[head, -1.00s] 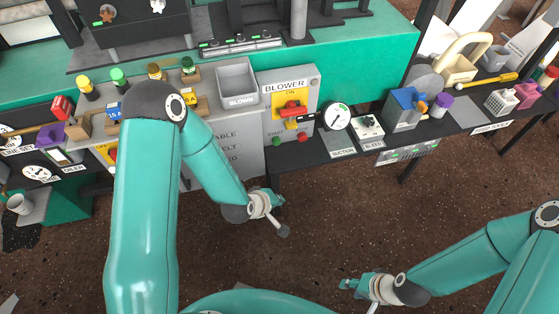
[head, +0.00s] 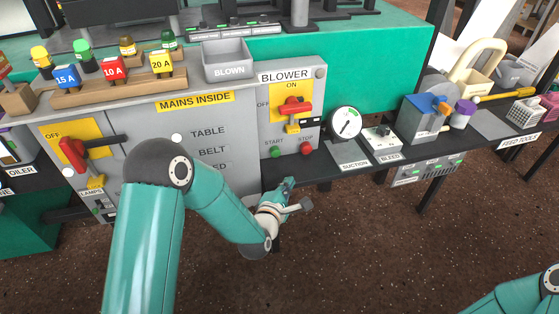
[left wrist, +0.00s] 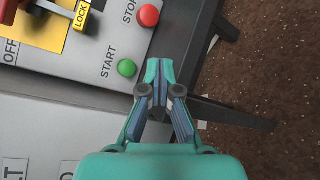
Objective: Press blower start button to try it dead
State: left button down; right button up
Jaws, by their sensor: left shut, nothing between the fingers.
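The grey BLOWER panel (head: 268,112) carries a green START button (head: 275,152) at its lower left and a red STOP button (head: 306,148) to its right. Above them is a red switch handle (head: 291,109) beside the ON label, with a yellow LOCK piece (head: 292,127) below it. My left gripper (head: 288,184) is shut and empty, just below the panel. In the left wrist view, its closed tips (left wrist: 158,68) appear just right of the green START button (left wrist: 127,68), with a gap between them in the picture. My right gripper is out of view.
The MAINS INSIDE cabinet (head: 200,122) with a red switch (head: 73,153) stands left of the panel. A dial gauge (head: 345,122) and a BLEED box (head: 382,139) sit on the dark shelf to the right. The floor in front is clear.

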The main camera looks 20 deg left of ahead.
aim_at(278, 170)
pick_arm(q)
jog(key=shift+w, duration=0.1)
jog(key=w+a, duration=0.1)
jog(key=w, duration=0.1)
jog(key=w+a, duration=0.1)
jog(key=w, duration=0.1)
jog(key=w+a, duration=0.2)
jog(key=shift+a+f, duration=0.1)
jog(key=shift+w+a, duration=0.35)
jog(key=shift+w, duration=0.2)
dwell(1.2)
jog(key=shift+w+a+b, duration=0.25)
jog(key=shift+b, duration=0.1)
jog(key=shift+w, duration=0.1)
dwell(0.4)
